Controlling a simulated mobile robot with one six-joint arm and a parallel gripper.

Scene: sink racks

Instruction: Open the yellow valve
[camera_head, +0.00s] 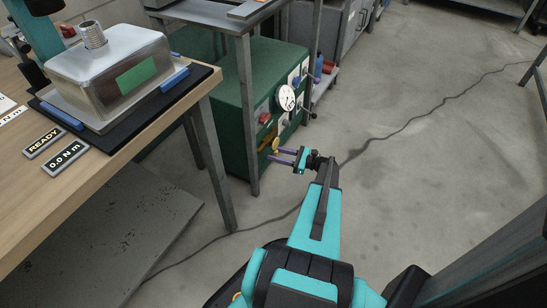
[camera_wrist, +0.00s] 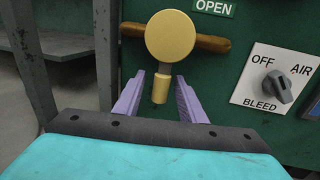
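The yellow valve shows in the wrist view as a round gold hub (camera_wrist: 170,36) with a short gold handle (camera_wrist: 160,88) pointing down. A brown horizontal pipe runs behind the hub. An "OPEN" label (camera_wrist: 214,7) is on the green panel to the upper right. In the head view the valve (camera_head: 276,145) is small, on the green cabinet's front. My gripper (camera_wrist: 160,80) is open, its two purple fingers on either side of the handle's lower end with gaps visible. It also shows in the head view (camera_head: 272,154) at the valve. How deep the fingers reach is unclear.
A switch plate (camera_wrist: 275,78) marked OFF, AIR and BLEED is right of the valve. The green cabinet (camera_head: 231,108) carries a white gauge (camera_head: 286,97). A wooden bench (camera_head: 110,165) stands left, with a metal box (camera_head: 112,75). The floor (camera_head: 400,150) at right is open, with a cable.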

